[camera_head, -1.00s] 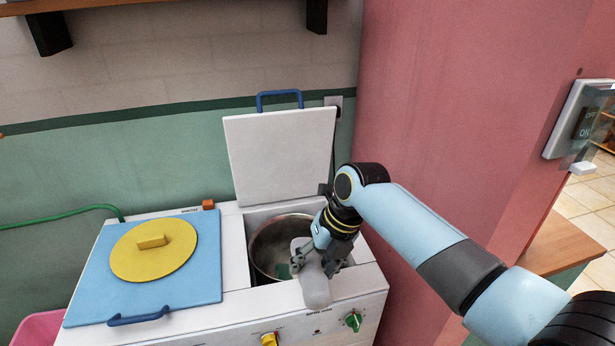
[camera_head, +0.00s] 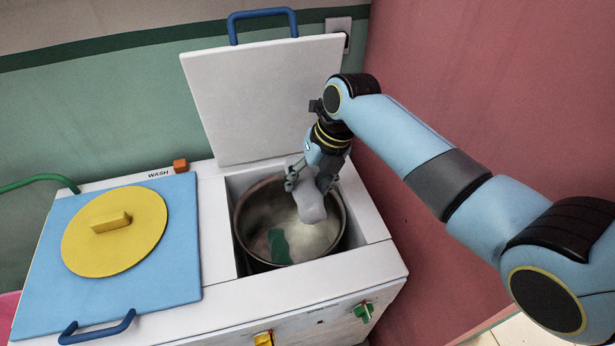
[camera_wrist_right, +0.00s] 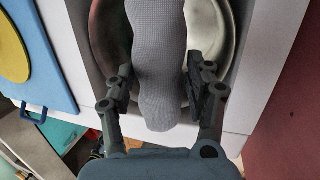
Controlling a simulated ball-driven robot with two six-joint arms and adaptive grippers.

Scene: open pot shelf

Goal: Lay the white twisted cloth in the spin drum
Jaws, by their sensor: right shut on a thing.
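The white twisted cloth (camera_head: 311,206) looks pale grey and hangs from my right gripper (camera_head: 312,180), over the spin drum. In the right wrist view, the cloth (camera_wrist_right: 160,65) runs lengthwise between the two fingers of the right gripper (camera_wrist_right: 158,90), which is shut on it. The spin drum (camera_head: 258,212) is an open round metal tub in the right half of the washing machine. The cloth's lower end shows against the drum's opening; I cannot tell whether it touches the drum. My left gripper is out of view.
A dark green piece (camera_head: 279,246) lies in the drum. The white spin lid (camera_head: 265,100) stands open behind it. The closed blue wash lid (camera_head: 175,255) with a yellow disc (camera_head: 115,232) is to the left. A pink wall (camera_head: 450,70) rises close on the right.

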